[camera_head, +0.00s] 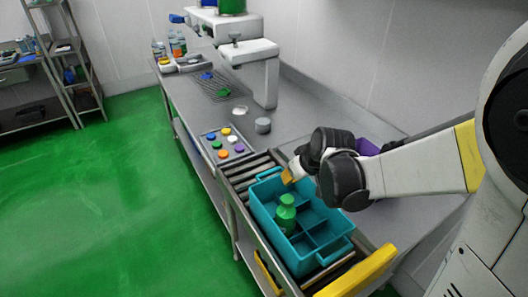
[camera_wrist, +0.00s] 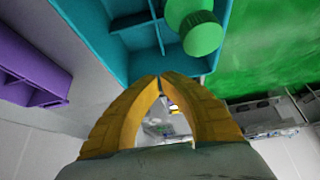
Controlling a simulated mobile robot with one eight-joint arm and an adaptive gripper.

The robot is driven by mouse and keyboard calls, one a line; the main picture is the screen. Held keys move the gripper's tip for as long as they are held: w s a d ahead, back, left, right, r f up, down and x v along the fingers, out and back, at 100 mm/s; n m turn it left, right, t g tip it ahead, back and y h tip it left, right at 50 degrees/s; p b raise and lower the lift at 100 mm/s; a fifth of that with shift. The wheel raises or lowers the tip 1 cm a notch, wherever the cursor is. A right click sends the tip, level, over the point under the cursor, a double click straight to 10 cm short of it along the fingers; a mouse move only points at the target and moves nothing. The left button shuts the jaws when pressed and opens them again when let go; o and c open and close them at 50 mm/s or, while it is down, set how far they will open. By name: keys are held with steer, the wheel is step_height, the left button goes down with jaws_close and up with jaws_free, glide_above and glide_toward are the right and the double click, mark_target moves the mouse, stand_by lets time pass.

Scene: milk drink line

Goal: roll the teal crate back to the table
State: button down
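The teal crate (camera_head: 258,208) sits on a roller conveyor (camera_head: 236,177) at the near end of the grey steel table (camera_head: 300,133). A green bottle (camera_head: 286,213) stands in one of its compartments; the others in view look empty. My gripper (camera_head: 289,177) has yellow-orange fingers by the crate's far end. In the wrist view, the fingertips (camera_wrist: 161,79) meet or nearly meet, with nothing seen between them, just at the wall of the crate (camera_wrist: 100,48). I cannot tell whether they touch it. The green bottle (camera_wrist: 200,32) also shows there.
A tray of coloured round pieces (camera_head: 223,145) lies just beyond the rollers. A purple crate (camera_head: 367,147) is behind my gripper. A yellow bar (camera_head: 358,274) crosses the near conveyor end. Green floor is clear at left.

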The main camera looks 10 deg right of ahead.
mark_target(277, 189)
steer(key=b+x, duration=0.4)
steer(key=x, duration=0.6)
steer(key=shift+w+f, duration=0.15)
steer(key=shift+f, duration=0.1)
steer(key=w+a, duration=0.1)
steer(key=w, duration=0.5)
steer(key=w+a, duration=0.2)
steer(key=w, duration=0.4)
steer(key=w+a, duration=0.2)
steer(key=w, duration=0.4)
steer(key=shift+w+a, duration=0.15)
steer(key=shift+w, duration=0.1)
